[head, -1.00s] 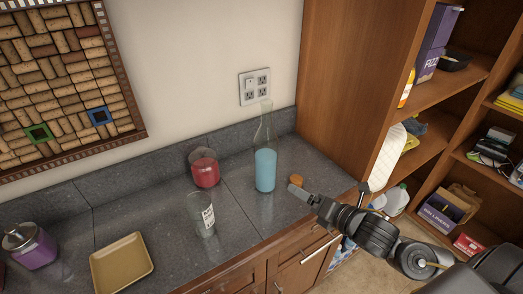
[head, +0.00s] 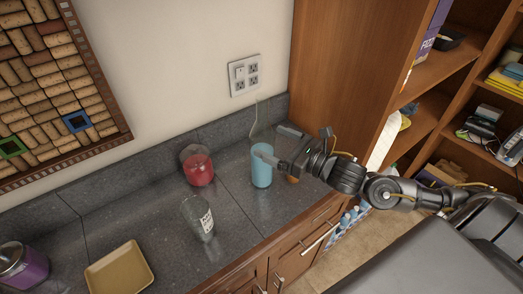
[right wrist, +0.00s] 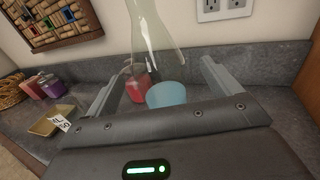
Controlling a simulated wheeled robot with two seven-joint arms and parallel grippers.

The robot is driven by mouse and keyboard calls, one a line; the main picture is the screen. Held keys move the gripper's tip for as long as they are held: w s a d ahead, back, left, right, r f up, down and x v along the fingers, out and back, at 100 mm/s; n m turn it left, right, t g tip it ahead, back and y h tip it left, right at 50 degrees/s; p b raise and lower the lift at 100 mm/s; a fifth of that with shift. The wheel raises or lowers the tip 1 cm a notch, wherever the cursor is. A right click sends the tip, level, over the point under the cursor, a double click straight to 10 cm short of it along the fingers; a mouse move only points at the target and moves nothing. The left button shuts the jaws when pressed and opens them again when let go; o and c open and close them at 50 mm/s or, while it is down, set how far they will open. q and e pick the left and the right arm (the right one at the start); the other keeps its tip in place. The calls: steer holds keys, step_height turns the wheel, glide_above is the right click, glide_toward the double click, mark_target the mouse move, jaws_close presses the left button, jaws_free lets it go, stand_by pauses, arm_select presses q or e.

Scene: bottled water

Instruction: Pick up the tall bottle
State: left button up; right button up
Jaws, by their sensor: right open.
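The tall bottle (head: 261,172) is clear glass with blue liquid in its lower part and a long narrow neck. It stands upright on the grey counter near the back wall. In the right wrist view the bottle (right wrist: 166,95) rises between the two fingers, with its neck leaning in the picture. My right gripper (head: 268,141) is open and its fingers reach around the bottle at about the top of the blue liquid. I cannot tell whether either finger touches the glass. My left gripper is not in view.
A round jar of red liquid (head: 198,170) and a clear labelled bottle (head: 198,220) stand to the left. A yellow tray (head: 119,270) and purple jar (head: 22,266) are farther left. An orange item (head: 293,180) sits partly hidden by my gripper. A wooden cabinet (head: 345,70) stands right.

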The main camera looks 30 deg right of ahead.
mark_target(257, 136)
steer(key=shift+w+a, duration=0.25)
steer(key=shift+w, duration=0.05)
steer(key=shift+w+a+r+p, duration=0.15)
steer(key=shift+w+p, duration=0.15)
steer(key=shift+p, duration=0.15)
steer(key=x, duration=0.1)
steer(key=p+x, duration=0.2)
steer(key=shift+w+a+f, duration=0.15)
steer(key=shift+w+f, duration=0.1)
steer(key=shift+f, duration=0.05)
steer(key=shift+w+a+f+p, duration=0.15)
steer(key=shift+w+a+p, duration=0.15)
steer(key=shift+w, duration=0.1)
steer(key=shift+d, duration=0.15)
steer(key=shift+c, duration=1)
jaws_close()
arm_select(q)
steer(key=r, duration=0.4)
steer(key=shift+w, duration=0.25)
